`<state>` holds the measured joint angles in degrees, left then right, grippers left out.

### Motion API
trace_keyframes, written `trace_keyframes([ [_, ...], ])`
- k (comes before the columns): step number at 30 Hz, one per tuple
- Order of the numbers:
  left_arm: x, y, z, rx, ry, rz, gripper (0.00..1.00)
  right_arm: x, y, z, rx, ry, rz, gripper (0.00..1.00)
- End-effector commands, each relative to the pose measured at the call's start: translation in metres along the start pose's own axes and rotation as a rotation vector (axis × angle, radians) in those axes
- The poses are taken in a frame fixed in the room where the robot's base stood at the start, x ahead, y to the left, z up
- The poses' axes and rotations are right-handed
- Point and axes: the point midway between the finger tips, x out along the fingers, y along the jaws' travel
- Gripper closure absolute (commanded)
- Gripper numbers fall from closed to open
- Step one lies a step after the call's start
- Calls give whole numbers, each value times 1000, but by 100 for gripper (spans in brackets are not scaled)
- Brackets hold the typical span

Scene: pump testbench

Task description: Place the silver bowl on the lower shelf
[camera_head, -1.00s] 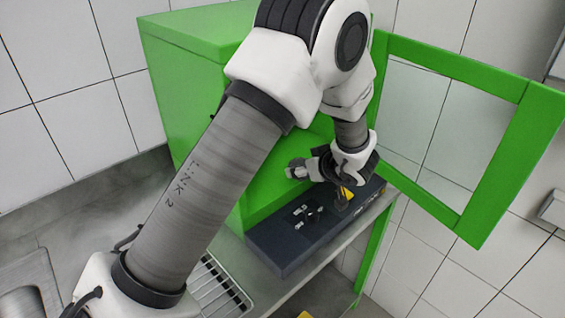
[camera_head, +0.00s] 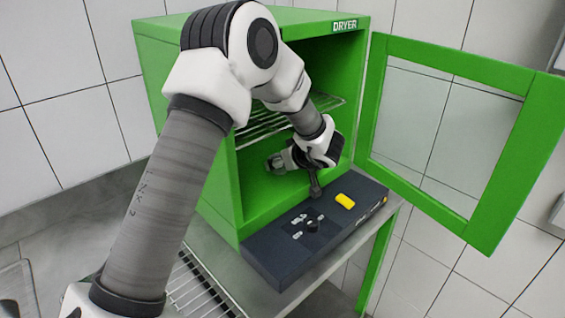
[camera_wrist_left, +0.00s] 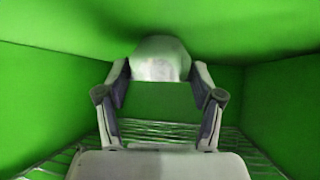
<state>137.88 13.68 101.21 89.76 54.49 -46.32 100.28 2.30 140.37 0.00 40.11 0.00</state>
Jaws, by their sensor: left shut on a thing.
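The silver bowl (camera_wrist_left: 160,60) shows in the left wrist view between my left fingertips, as a pale, shiny, rounded shape. My left gripper (camera_wrist_left: 161,70) is shut on it. In the head view my left gripper (camera_head: 274,163) is at the open front of the green dryer (camera_head: 170,70), low in the opening and below the wire shelf (camera_head: 262,124). I cannot make out the bowl in the head view. The left wrist view shows green dryer walls around the gripper and wire bars (camera_wrist_left: 155,132) behind the fingers. My right gripper is not in view.
The dryer's glazed door (camera_head: 520,150) stands open to the right. A dark control panel (camera_head: 270,247) with a yellow block (camera_head: 345,201) lies under the opening, close below my wrist. A wire rack (camera_head: 195,290) lies at lower left. My left arm covers the dryer's left front.

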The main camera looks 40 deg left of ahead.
Motion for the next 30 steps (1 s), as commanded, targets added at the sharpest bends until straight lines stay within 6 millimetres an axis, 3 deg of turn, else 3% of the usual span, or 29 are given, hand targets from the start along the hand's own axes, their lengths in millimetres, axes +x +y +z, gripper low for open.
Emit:
trace_keyframes([
  [2,1,0,2,1,0,-1,76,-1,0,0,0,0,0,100],
  [3,2,0,2,0,-1,0,23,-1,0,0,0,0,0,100],
  [4,2,0,2,0,-1,0,12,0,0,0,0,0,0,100],
  [5,2,0,2,0,-1,0,8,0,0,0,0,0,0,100],
  [17,-3,0,-2,0,1,1,8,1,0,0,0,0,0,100],
  [20,-20,1,-2,2,3,3,8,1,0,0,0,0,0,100],
  [30,-104,0,-2,1,4,2,8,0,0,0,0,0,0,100],
])
